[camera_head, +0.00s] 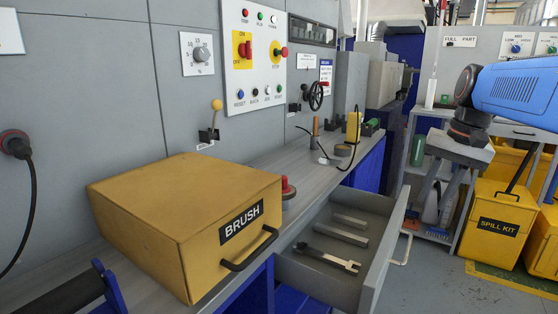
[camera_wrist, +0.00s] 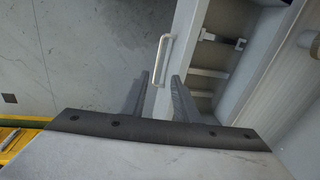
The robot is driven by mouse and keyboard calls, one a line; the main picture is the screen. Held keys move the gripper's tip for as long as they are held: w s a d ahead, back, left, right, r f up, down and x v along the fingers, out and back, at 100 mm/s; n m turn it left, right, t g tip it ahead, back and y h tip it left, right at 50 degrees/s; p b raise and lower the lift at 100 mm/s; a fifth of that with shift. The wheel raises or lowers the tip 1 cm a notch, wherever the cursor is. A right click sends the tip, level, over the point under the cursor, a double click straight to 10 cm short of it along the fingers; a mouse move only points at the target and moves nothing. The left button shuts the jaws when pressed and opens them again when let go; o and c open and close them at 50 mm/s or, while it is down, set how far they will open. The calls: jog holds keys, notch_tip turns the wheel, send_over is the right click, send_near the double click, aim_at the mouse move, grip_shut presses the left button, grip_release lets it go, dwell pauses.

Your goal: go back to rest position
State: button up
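My gripper (camera_head: 438,215) hangs from my blue arm at the right of the head view, fingers pointing down. Its two dark fingers are apart with nothing between them, as the wrist view shows (camera_wrist: 160,78). The gripper is clear of the open grey drawer (camera_head: 378,258), to the right of it in the head view. In the wrist view the drawer's handle (camera_wrist: 158,60) lies beyond the fingertips. I cannot tell the exact gap to the handle, but no contact shows.
The drawer stands out from the bench and holds a wrench (camera_head: 328,258) and two grey bars. A yellow BRUSH box (camera_head: 165,215) sits on the bench. A shelf rack (camera_head: 412,150) and a yellow SPILL KIT bin (camera_head: 497,225) stand behind my gripper. Floor at front right is free.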

jog(key=s+a+f+n+t, duration=0.1)
jog(key=s+a+f+n, duration=0.2)
jog(key=s+f, duration=0.6)
jog(key=s+a+f+n+t+h, duration=0.1)
jog(key=s+a+f+n+t, duration=0.1)
jog(key=s+a+f, duration=0.6)
jog(key=shift+s+f+n, duration=0.35)
jog(key=shift+f+n, duration=0.1)
jog(key=shift+n, duration=0.35)
